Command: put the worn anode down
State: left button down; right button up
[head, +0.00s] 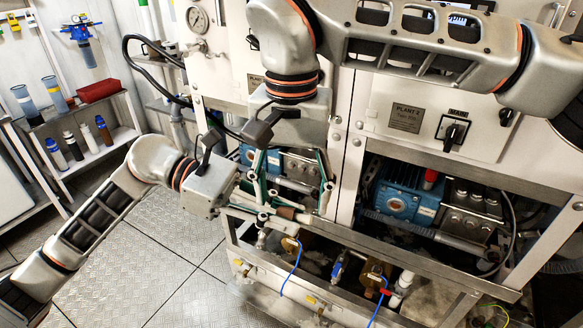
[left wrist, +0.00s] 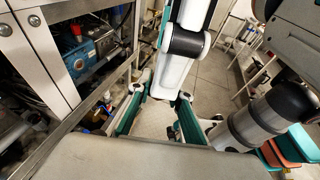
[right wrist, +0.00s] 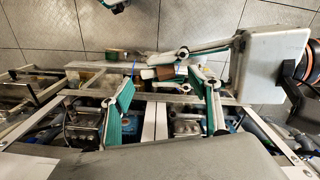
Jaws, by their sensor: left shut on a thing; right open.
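The worn anode (head: 288,213) is a short brown piece in the head view, held at the front of the machine frame. It also shows in the right wrist view (right wrist: 172,72). My left gripper (head: 284,214) reaches in from the left and is shut on it. My right gripper (head: 291,178) points down from above, open and empty, with its fingers spread just above and behind the left gripper. In the right wrist view its fingers (right wrist: 168,103) stand apart on either side of the anode's position. In the left wrist view I cannot make out the anode.
The machine's lower bay holds blue pumps (head: 405,190), pipes and valves behind a pale frame rail (head: 400,237). A shelf (head: 95,150) with several bottles and a red bin (head: 98,90) stands at the left. The metal floor (head: 150,265) is clear.

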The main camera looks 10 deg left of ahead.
aim_at(291, 210)
jog(key=shift+f, duration=1.95)
jog(key=c, duration=1.2)
pick_arm(q)
jog(key=c, duration=1.8)
grip_release()
pick_arm(e)
jog(key=shift+a, duration=0.1)
pick_arm(q)
jog(key=shift+o, duration=0.2)
jog(key=shift+a, duration=0.1)
